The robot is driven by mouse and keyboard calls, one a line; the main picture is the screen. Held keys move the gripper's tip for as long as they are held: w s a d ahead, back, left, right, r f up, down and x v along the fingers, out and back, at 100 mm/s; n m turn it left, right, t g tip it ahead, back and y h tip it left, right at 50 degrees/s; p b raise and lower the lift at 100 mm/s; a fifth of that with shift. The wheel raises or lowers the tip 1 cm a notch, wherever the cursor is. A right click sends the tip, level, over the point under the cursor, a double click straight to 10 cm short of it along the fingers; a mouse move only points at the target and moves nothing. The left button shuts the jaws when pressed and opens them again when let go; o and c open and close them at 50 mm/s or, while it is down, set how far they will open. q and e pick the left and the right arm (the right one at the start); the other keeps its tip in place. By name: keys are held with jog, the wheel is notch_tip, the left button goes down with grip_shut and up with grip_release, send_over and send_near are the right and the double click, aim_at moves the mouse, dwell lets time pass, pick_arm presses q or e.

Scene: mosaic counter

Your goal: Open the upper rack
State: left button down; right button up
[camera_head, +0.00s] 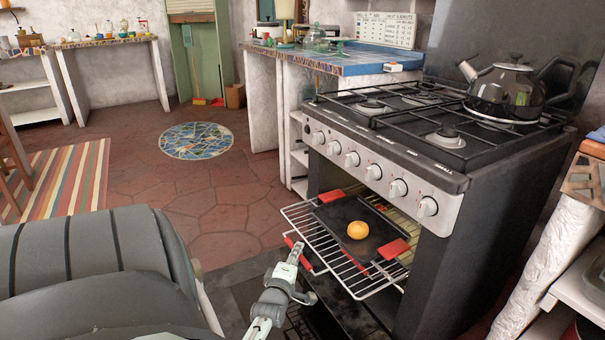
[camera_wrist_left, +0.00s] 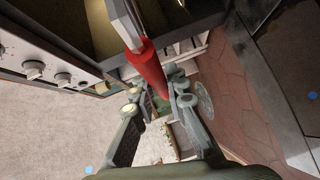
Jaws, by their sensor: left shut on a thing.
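The upper rack (camera_head: 292,212) is a wire shelf that sticks out from the front of the oven. A dark tray (camera_head: 335,215) with red grips lies on it, with a round orange item (camera_head: 358,230) on top. A red handle (camera_head: 298,256) is at the rack's front left edge. My left gripper (camera_head: 290,264) is at this handle. In the left wrist view, the red handle (camera_wrist_left: 148,68) runs between the fingers of my left gripper (camera_wrist_left: 157,98), which is shut on it. My right gripper is in neither view.
The stove (camera_head: 390,140) has knobs along its front and a dark kettle (camera_head: 510,88) on top. Dark surfaces and a lower rack show below the upper rack. A blue-topped counter (camera_head: 370,62) stands behind. The tiled floor (camera_head: 215,230) to the left is open.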

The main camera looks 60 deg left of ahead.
pick_arm(q)
jog(key=shift+s+a, duration=0.1)
dwell(0.3)
jog(key=c, duration=1.5)
grip_release()
jog(key=v, duration=0.7)
jog(key=shift+s, duration=0.2)
jog(key=shift+d, duration=0.2)
